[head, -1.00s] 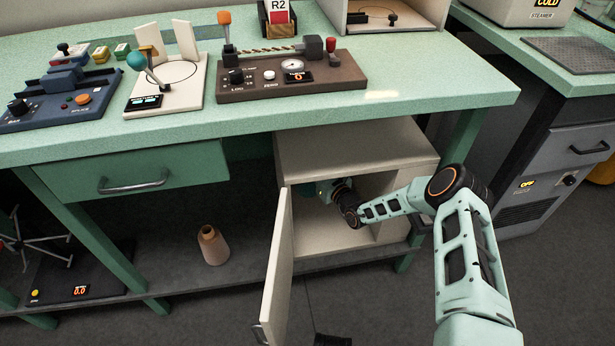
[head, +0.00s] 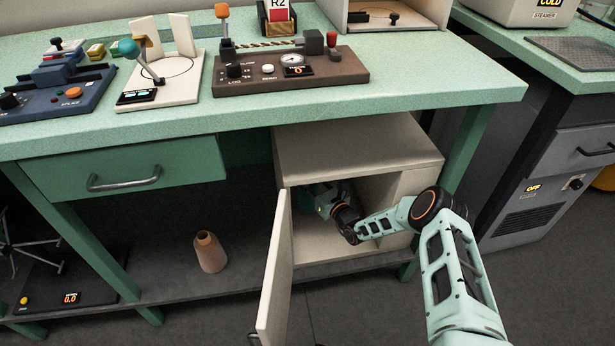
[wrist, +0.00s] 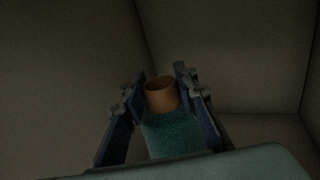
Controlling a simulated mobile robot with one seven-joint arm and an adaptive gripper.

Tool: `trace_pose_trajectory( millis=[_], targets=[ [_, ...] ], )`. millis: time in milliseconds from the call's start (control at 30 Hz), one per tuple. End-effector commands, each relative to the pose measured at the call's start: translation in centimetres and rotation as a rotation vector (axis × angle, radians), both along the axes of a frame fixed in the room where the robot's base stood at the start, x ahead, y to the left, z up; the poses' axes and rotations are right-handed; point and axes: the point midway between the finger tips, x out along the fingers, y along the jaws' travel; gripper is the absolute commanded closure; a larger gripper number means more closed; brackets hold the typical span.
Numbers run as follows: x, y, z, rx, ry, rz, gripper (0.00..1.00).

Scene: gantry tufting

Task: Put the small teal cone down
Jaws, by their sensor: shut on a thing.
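The small teal cone (wrist: 172,135) shows in the wrist view, with teal yarn wound on a tan tube whose open end points up the picture. My gripper (wrist: 160,92) has its two blue fingers on either side of it, shut on it. In the head view my gripper (head: 324,204) is inside the open cream cabinet (head: 357,150) under the bench. The cone is mostly hidden there by shadow and the gripper. I cannot tell whether the cone's base touches the cabinet floor.
The cabinet door (head: 277,272) stands open at the left of the opening. A tan cone (head: 210,252) stands on the lower shelf (head: 185,287) left of the door. The cabinet's walls surround my gripper closely. The bench top (head: 420,90) is above.

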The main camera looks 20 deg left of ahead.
Motion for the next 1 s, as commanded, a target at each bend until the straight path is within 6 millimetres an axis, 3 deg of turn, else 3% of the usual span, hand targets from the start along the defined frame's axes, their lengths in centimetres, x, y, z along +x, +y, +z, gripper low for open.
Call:
trace_pose_trajectory(
  millis=[33, 67, 200, 567, 1000],
  targets=[
    [0.0, 0.0, -0.2, 0.001, 0.0, 0.0, 1.0],
    [0.0, 0.0, -0.2, 0.0, 0.001, 0.0, 0.71],
    [0.0, 0.0, -0.2, 0.0, 0.001, 0.0, 0.55],
    [0.0, 0.0, 0.2, -0.001, -0.001, 0.0, 0.55],
    [-5.8, -6.4, 0.4, 0.001, 0.004, -0.003, 0.55]
  ],
)
